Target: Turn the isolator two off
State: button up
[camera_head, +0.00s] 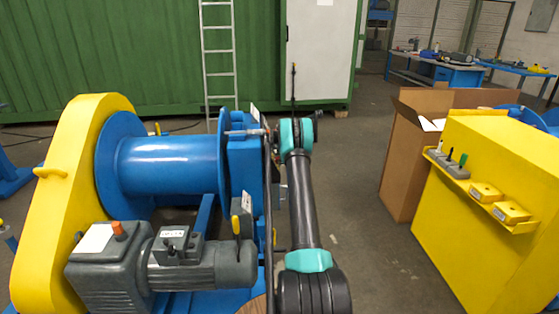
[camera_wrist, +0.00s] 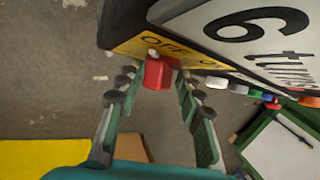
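A red isolator handle (camera_wrist: 157,73) sits against a yellow plate (camera_wrist: 135,46) marked "OFF" in the wrist view. Its number is not readable, and part of the plate's lettering is covered. My gripper (camera_wrist: 156,84) is open, with one finger on each side of the red handle. A small gap shows between the handle and each finger, so it does not look gripped. In the head view my arm's end (camera_head: 295,135) is at the right side of the blue drum machine (camera_head: 240,160). The handle is hidden there.
A sign reading "6 turns" (camera_wrist: 245,25) is close by the handle. Several coloured knobs (camera_wrist: 238,89) line the panel to its right. A yellow cabinet (camera_head: 490,200) and cardboard box (camera_head: 405,160) stand at right. Floor between them and my arm is clear.

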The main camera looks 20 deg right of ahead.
jog(key=shift+f, duration=0.15)
grip_shut()
dwell(0.4)
jog(key=shift+n+t, duration=1)
jog(key=shift+t, duration=0.8)
